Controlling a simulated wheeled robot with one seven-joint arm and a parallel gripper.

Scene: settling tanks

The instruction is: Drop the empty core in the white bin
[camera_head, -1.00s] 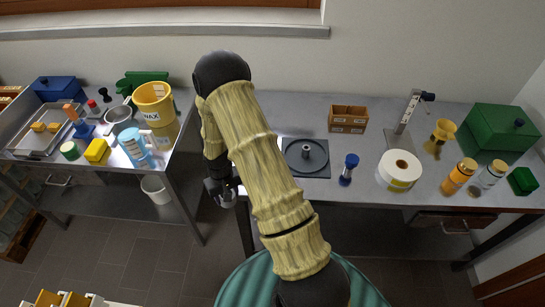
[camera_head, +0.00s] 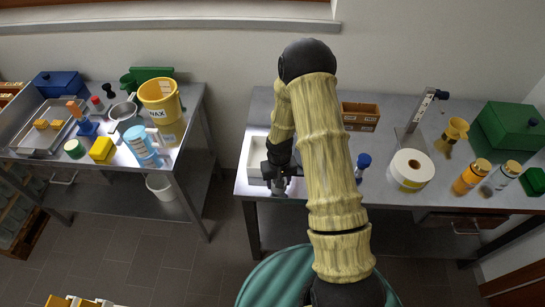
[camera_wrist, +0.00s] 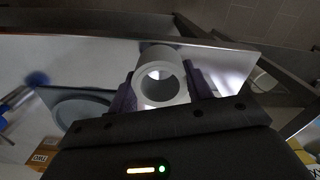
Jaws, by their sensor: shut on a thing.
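My gripper (camera_head: 277,178) is at the front left edge of the right-hand table, pointing down. In the wrist view its jaws (camera_wrist: 162,88) are shut on a pale, hollow core (camera_wrist: 140,84), whose open end faces the camera. In the head view the core (camera_head: 280,188) is a small grey piece under the fingers. A white open-topped box (camera_head: 246,167) stands on the table just left of the gripper, partly hidden by my arm.
The left-hand table holds a yellow WAX tub (camera_head: 160,98). A floor gap lies between the tables. My arm hides the round plate's area in the head view.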

